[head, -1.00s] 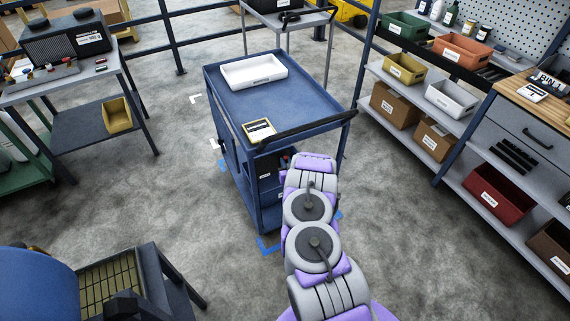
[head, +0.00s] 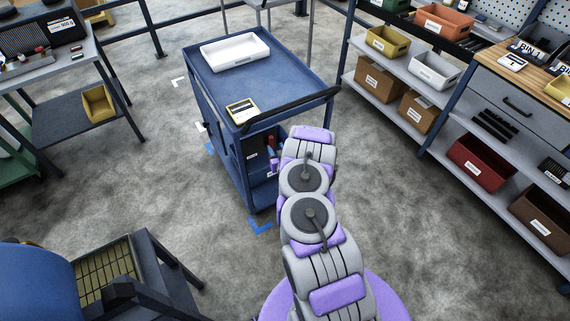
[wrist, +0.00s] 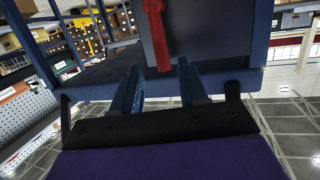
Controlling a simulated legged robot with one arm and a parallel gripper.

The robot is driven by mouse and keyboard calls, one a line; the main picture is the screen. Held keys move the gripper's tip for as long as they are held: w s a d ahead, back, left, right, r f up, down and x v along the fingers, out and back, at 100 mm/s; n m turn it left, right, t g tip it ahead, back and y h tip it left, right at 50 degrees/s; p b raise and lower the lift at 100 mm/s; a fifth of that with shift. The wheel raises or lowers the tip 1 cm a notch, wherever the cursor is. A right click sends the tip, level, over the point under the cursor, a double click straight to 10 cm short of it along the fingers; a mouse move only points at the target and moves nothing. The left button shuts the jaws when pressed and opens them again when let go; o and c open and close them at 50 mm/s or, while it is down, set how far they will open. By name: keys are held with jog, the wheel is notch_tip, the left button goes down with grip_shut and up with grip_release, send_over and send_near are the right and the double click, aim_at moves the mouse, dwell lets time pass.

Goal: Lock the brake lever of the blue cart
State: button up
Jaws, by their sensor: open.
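The blue cart (head: 283,88) stands in front of me, its black push handle (head: 292,106) along the near edge. In the wrist view, the red brake lever (wrist: 157,32) stands out against a dark panel of the cart. The lever's end lies between the two fingers of my gripper (wrist: 159,68) in the picture. The fingers are blue and apart, one on each side of the lever; I cannot tell whether they touch it. In the head view, my arm covers the cart's near right corner, and a small red part (head: 271,142) shows beside my gripper.
A shelf unit with bins (head: 432,70) stands at right, a workbench (head: 65,120) at left. A blue chair (head: 38,285) is near left. Floor right of the cart is open.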

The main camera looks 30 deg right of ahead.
jog(key=p+v, duration=0.3)
jog(key=v, duration=0.8)
jog(key=shift+s+r, duration=0.2)
jog(key=shift+s, duration=0.1)
jog(key=shift+d, duration=0.1)
jog(key=shift+w, duration=0.1)
jog(key=w+a+r+n+g+y, duration=0.3)
jog(key=w+a+r+g, duration=0.15)
jog(key=a+r, duration=0.3)
jog(key=s+a+r+n+g, duration=0.1)
jog(key=s+a+r+g, duration=0.3)
jog(key=r, duration=0.7)
jog(key=s+a+r+g, duration=0.2)
jog(key=s+r, duration=0.4)
jog(key=s, duration=0.7)
jog(key=s+a+r+m+g, duration=0.1)
jog(key=s+a+r+g, duration=0.2)
jog(key=s+r, duration=0.4)
jog(key=s+a+r+g, duration=0.3)
jog(key=s+r, duration=0.4)
jog(key=s, duration=1.2)
jog(key=shift+a+g, duration=0.25)
jog(key=shift+g, duration=0.2)
